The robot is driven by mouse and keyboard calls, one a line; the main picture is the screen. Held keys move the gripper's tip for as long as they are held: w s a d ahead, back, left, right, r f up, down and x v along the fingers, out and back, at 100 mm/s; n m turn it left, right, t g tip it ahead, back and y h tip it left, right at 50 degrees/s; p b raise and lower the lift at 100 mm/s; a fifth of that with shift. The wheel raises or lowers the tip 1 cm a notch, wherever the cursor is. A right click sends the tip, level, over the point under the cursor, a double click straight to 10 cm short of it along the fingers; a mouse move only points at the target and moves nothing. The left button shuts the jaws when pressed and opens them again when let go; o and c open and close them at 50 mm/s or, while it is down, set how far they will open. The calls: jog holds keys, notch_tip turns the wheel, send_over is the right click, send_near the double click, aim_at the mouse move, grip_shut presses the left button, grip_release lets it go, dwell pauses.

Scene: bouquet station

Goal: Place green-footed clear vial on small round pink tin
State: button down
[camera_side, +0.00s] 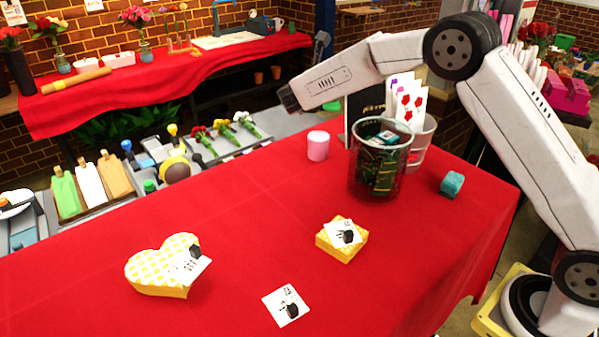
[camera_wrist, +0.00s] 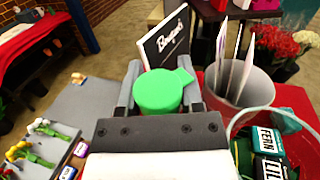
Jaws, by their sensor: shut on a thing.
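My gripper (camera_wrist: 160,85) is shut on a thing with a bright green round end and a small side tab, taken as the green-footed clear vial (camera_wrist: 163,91). The green end faces the wrist camera, between the two grey fingers. Its clear body cannot be made out. In the side view my fingers and the vial cannot be made out. The small round pink tin (camera_side: 318,147) stands upright on the red cloth near the back edge, with nothing on its top. It cannot be made out in the wrist view.
A teal block (camera_side: 452,184), yellow heart box (camera_side: 160,268), yellow square box (camera_side: 340,241) and loose card (camera_side: 280,306) lie on the cloth. The cloth's middle is clear.

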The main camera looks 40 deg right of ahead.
jog(key=w+f, duration=0.5)
jog(key=shift+d+f, duration=0.3)
jog(key=shift+d, duration=0.15)
jog(key=shift+w+f, duration=0.1)
jog(key=shift+w, duration=0.05)
jog(key=shift+w+f, duration=0.2)
jog(key=shift+f, duration=1.55)
jog(key=shift+f, duration=0.6)
jog(key=shift+c, duration=1.2)
grip_release()
